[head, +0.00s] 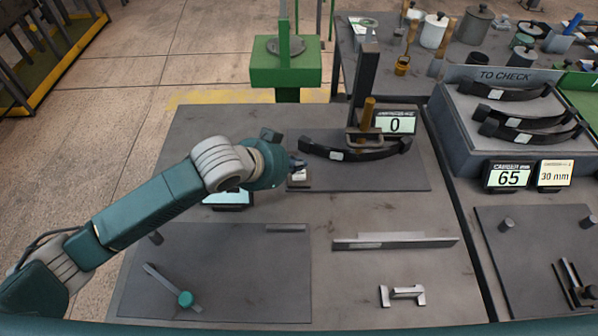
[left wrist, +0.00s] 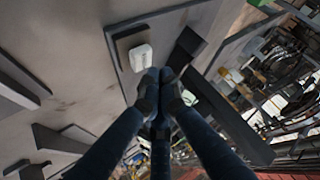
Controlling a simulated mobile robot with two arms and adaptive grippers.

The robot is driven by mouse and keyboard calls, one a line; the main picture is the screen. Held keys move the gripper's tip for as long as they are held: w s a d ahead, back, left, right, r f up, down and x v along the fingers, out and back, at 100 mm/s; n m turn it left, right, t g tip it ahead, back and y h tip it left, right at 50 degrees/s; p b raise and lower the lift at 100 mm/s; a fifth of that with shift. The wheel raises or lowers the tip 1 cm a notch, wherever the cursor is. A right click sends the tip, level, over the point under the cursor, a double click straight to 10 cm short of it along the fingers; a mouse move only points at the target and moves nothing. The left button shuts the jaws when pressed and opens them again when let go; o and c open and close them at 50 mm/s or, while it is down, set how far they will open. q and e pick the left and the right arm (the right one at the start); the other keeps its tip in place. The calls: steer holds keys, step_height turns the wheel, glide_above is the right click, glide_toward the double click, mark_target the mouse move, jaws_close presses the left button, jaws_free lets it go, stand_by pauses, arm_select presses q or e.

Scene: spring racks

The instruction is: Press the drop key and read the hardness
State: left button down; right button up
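The hardness tester is a dark plate (head: 400,180) with an upright post (head: 365,75) and a brass-coloured plunger (head: 367,113). A dark curved leaf spring (head: 385,153) with a pale label lies under the plunger. The tester's display (head: 395,123) reads 0. The drop key (head: 299,178) is a small pale button at the plate's left end; it shows white in the left wrist view (left wrist: 140,57). My left gripper (head: 298,163) is right by the key, its fingertips (left wrist: 158,75) together and empty. I cannot tell whether they touch the key. My right gripper is out of view.
A rack labelled TO CHECK (head: 465,150) holds several leaf springs at the right. Displays before it read 65 (head: 508,176) and 30 mm (head: 555,175). A metal bar (head: 395,242) and a small gauge block (head: 402,294) lie on the front bench.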

arm_select(q)
steer(key=shift+f, duration=0.15)
steer(key=shift+f, duration=0.25)
steer(key=shift+f, duration=0.6)
stand_by(0.8)
steer(key=shift+r, duration=0.1)
steer(key=shift+r+p, duration=0.9)
steer(key=shift+p, duration=0.35)
